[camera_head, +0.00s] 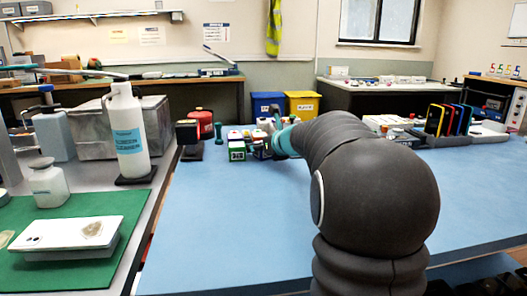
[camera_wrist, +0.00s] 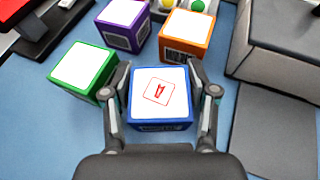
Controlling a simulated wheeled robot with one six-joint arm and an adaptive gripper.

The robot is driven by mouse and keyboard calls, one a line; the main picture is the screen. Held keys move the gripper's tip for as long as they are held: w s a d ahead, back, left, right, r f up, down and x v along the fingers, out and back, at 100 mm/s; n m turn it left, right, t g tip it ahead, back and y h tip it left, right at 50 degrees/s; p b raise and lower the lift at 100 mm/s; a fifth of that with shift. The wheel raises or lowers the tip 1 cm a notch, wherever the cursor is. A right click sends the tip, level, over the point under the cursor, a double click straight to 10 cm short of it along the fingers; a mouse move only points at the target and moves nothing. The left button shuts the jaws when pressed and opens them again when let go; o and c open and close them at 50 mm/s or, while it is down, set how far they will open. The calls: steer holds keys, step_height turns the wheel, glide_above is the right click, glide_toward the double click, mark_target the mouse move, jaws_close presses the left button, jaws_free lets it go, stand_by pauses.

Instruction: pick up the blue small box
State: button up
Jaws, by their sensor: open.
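The blue small box (camera_wrist: 161,112), with a white top bearing a red mark, sits upright on the blue mat in the wrist view. My gripper (camera_wrist: 159,76) is open, with one finger along each side of the box. The fingers are close to its sides; I cannot tell whether they touch. In the head view my arm reaches to the box cluster at the far side of the mat, and the blue box is not clearly seen there.
A green box (camera_wrist: 86,69) stands close by the left finger. A purple box (camera_wrist: 123,23) and an orange box (camera_wrist: 187,33) stand behind the blue one. A grey case (camera_wrist: 275,45) lies at right. The mat (camera_head: 225,220) is clear nearer me.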

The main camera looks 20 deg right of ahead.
steer(key=c, duration=0.8)
steer(key=shift+r, duration=0.15)
steer(key=shift+c, duration=0.2)
